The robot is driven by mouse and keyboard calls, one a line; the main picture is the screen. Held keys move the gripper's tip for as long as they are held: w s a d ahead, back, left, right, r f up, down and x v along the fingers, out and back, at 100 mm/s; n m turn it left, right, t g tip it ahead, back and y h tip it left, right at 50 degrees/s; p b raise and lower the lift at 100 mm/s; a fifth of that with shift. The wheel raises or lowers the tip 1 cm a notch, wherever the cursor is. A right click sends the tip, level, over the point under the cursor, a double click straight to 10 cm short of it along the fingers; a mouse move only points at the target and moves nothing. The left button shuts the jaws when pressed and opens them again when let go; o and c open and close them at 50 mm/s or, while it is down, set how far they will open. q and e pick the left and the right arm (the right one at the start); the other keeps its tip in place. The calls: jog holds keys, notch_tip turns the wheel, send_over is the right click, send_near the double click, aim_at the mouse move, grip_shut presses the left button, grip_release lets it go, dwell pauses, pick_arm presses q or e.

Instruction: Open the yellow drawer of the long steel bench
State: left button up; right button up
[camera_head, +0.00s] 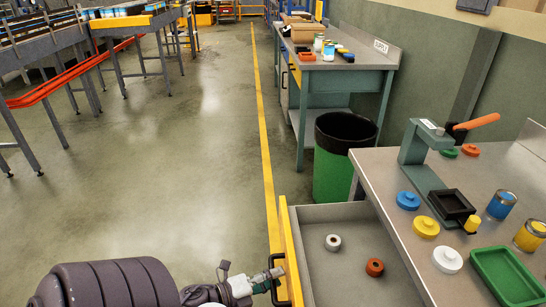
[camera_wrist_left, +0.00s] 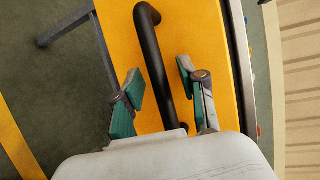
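The yellow drawer front (camera_head: 290,250) belongs to the steel bench (camera_head: 385,172) at the right. The drawer stands pulled out, and its grey inside (camera_head: 345,275) shows. A black bar handle (camera_head: 278,287) is on the yellow front; it also shows in the left wrist view (camera_wrist_left: 152,50). My left gripper (camera_head: 274,273) is at the handle. In the left wrist view its green-padded fingers (camera_wrist_left: 160,88) stand apart on either side of the bar, with visible gaps. My right gripper is not in view.
The bench top holds coloured lids, jars, a green tray (camera_head: 503,278) and a lever press (camera_head: 425,155).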

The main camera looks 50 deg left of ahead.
pick_arm(q)
jog(key=v, duration=1.2)
jog(key=shift+f, duration=0.1)
